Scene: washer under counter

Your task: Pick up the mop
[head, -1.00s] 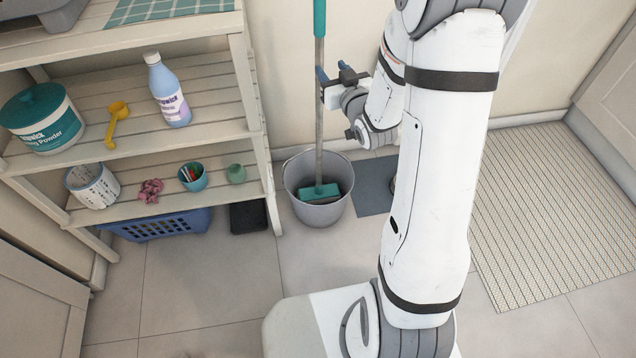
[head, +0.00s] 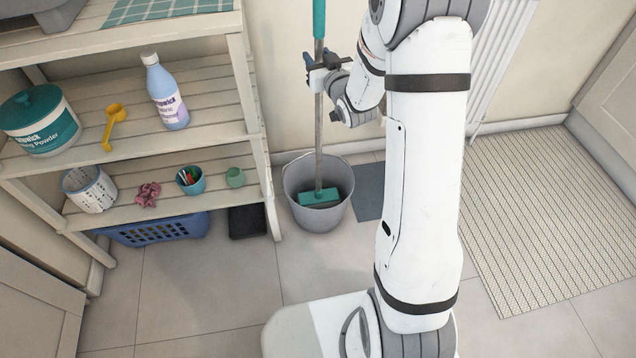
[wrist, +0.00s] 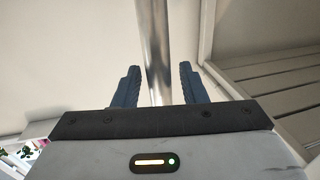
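The mop (head: 319,120) stands upright with a grey metal pole, a teal upper grip and a teal head (head: 318,196) inside the grey bucket (head: 318,216). My gripper (head: 322,57) is at the upper part of the metal pole, just below the teal grip. In the wrist view the pole (wrist: 154,45) runs between the two dark blue fingers of my gripper (wrist: 158,85), with a visible gap on each side. The fingers are open around the pole and not closed on it. The top of the mop is cut off in the head view.
A wooden shelf unit (head: 205,131) stands close to the left of the bucket, holding a bottle (head: 168,98), a tub (head: 38,125) and small items. A blue basket (head: 155,231) is beneath it. A ribbed mat (head: 555,215) lies at right. Floor in front is clear.

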